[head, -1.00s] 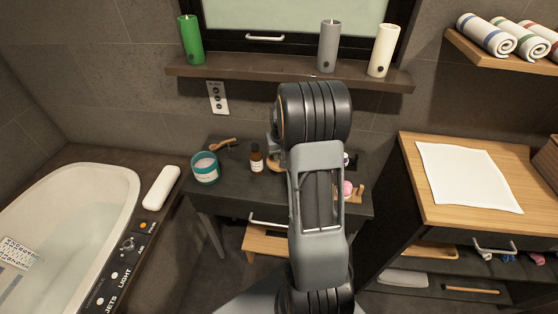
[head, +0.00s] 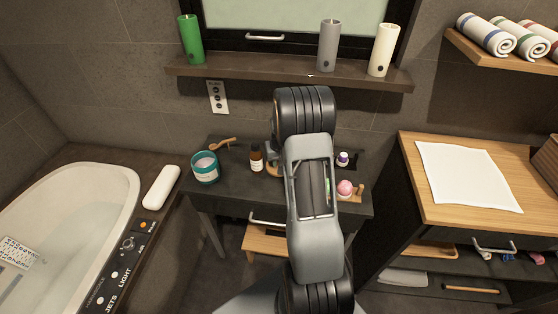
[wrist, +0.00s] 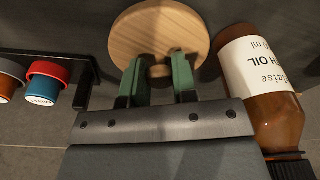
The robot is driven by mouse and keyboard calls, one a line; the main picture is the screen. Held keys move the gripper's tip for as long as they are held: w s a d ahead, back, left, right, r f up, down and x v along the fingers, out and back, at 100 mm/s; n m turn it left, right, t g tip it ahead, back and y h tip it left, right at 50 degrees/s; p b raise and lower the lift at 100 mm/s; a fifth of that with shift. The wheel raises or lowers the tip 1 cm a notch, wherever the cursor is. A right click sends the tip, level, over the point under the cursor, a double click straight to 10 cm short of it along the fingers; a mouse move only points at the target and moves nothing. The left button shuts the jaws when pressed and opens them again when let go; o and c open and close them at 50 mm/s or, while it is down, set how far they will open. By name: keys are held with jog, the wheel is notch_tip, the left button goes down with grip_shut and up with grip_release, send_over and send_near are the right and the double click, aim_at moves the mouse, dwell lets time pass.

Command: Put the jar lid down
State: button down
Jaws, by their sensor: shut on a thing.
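The jar lid (wrist: 158,28) is a round, pale wooden disc with a knob, at the top middle of the wrist view. My gripper (wrist: 161,68) has its green fingers closed on either side of the knob. I cannot tell whether the lid touches the dark tabletop. In the head view a tan part of the lid (head: 272,171) shows beside my arm, which hides the gripper. A teal jar (head: 205,174) with pale pink contents stands open at the table's left.
A brown bath oil bottle (wrist: 272,100) is close on the lid's right in the wrist view; it also shows in the head view (head: 256,160). A black holder (wrist: 88,60) with capped bottles is at left. A wooden brush (head: 222,144) and a pink ball (head: 345,187) lie on the vanity (head: 230,189).

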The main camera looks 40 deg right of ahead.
jog(key=shift+f+b, duration=0.35)
jog(key=shift+f, duration=0.1)
jog(key=c, duration=0.9)
grip_release()
jog(key=shift+r+p, duration=0.35)
notch_tip(320, 180, up, 12)
jog(key=s+f, duration=0.1)
jog(key=s, duration=0.1)
jog(key=s+a+r+n+t, duration=0.1)
jog(key=s+a+r, duration=0.25)
jog(key=a, duration=0.35)
jog(key=s+a+r+n, duration=0.1)
jog(key=s+a+r, duration=0.2)
jog(key=a+r, duration=0.35)
jog(key=s+a+f+n, duration=0.1)
jog(key=s+a+n, duration=0.1)
jog(key=s+a, duration=0.7)
jog(key=shift+s+f+t+y, duration=0.3)
jog(key=shift+s+f+y, duration=0.1)
jog(key=shift+s, duration=0.4)
